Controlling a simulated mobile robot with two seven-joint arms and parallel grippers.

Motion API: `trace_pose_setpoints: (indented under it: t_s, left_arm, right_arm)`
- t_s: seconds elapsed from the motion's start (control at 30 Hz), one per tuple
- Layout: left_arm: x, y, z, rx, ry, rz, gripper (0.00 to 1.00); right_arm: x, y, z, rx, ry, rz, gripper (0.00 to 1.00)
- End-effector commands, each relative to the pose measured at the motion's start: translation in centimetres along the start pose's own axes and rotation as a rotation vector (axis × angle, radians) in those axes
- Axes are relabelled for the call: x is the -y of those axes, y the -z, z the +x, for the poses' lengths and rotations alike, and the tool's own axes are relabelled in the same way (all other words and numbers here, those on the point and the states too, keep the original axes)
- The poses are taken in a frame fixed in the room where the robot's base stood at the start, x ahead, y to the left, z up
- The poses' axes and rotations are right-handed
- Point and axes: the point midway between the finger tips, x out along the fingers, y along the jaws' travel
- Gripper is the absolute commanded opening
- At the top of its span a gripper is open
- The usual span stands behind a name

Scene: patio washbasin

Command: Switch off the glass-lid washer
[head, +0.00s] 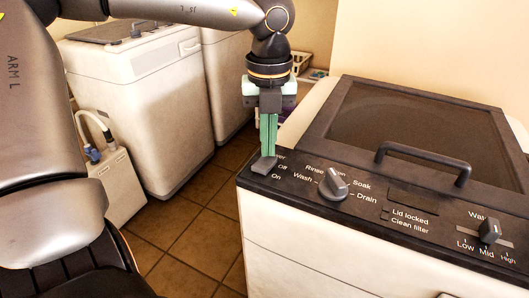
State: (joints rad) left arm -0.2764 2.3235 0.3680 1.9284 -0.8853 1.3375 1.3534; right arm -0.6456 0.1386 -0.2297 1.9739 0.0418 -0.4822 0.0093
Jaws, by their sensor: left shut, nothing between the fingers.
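The glass-lid washer (310,228) stands at the right, its dark glass lid (410,125) closed. A grey power switch (263,166) sits at the left end of its black control panel, beside the labels Off and On. My left gripper (268,154) points straight down with its green fingers shut and empty. The fingertips are at the switch, touching it or just above; I cannot tell which. They partly cover the switch's far side and the label above it. I cannot tell for sure which way the switch is set. My right gripper is out of view.
The panel also carries a round dial (333,185) and a water-level slider (489,230). A black lid handle (424,160) stands up behind them. Other white washers (140,100) and a small white unit with a hose (118,185) stand at the left. Tiled floor (195,225) lies between.

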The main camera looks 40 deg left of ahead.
Motion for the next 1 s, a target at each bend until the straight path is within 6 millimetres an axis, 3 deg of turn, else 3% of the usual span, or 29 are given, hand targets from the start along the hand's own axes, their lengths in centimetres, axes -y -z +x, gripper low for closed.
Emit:
trace_pose_setpoints:
  t_s: [0.7,1.0]
  left_arm:
    - [0.0,0.0,-6.2,0.001,0.001,-0.001,0.00]
    - [0.0,0.0,-6.4,0.001,0.001,0.000,0.00]
  right_arm:
    - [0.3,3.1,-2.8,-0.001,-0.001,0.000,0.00]
    - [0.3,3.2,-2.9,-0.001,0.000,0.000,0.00]
